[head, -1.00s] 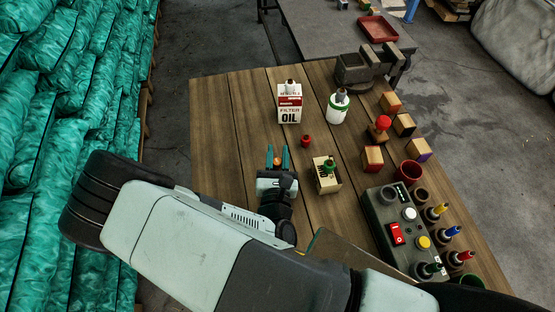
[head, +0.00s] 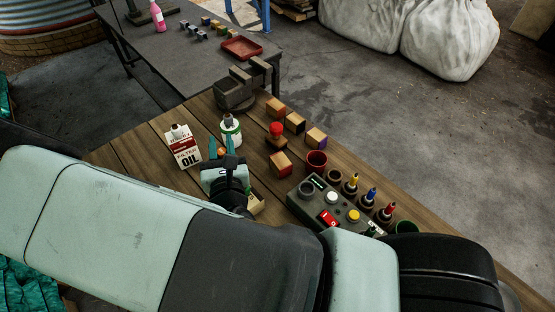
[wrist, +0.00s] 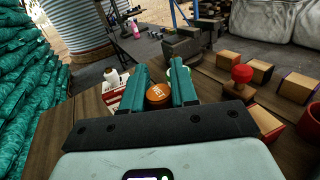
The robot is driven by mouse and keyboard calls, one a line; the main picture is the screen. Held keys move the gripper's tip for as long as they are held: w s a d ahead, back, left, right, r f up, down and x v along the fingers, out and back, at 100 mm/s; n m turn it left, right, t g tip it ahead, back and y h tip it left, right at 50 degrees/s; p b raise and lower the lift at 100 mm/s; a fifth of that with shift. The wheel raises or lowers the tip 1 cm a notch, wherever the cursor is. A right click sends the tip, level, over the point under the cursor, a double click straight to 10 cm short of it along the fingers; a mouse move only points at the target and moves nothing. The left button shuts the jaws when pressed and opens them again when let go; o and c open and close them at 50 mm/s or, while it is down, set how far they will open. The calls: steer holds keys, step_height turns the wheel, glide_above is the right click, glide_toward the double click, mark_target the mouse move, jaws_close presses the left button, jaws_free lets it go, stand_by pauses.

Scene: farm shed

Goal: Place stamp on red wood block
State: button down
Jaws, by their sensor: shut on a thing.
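My gripper is above the table, in front of the white bottle and left of the blocks. The red wood block (head: 280,164) lies to the right, apart from the gripper. It also shows at the right of the wrist view (wrist: 268,122). A red-handled stamp (head: 276,129) stands just behind it.
Orange (head: 275,107), dark-sided (head: 295,123) and purple-sided (head: 316,138) blocks lie behind and right. A white bottle (head: 231,132) and an oil can (head: 184,147) stand near my gripper. A control box (head: 330,205), a red cup (head: 316,162) and several markers are at the right.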

steer(key=w+d+r+m+h, duration=0.1)
steer(key=w+d+m+h, duration=0.1)
steer(key=w+d+h, duration=0.3)
steer(key=w+d+r+m+h, duration=0.1)
steer(key=w+d+r+m, duration=0.15)
steer(key=d, duration=0.55)
glide_above(282, 155)
step_height(282, 155, down, 6)
steer(key=shift+n+t+h, duration=0.25)
steer(key=shift+t+h, duration=0.05)
steer(key=shift+f, duration=2.4)
steer(key=shift+f, duration=0.15)
steer(key=c, duration=0.9)
jaws_free()
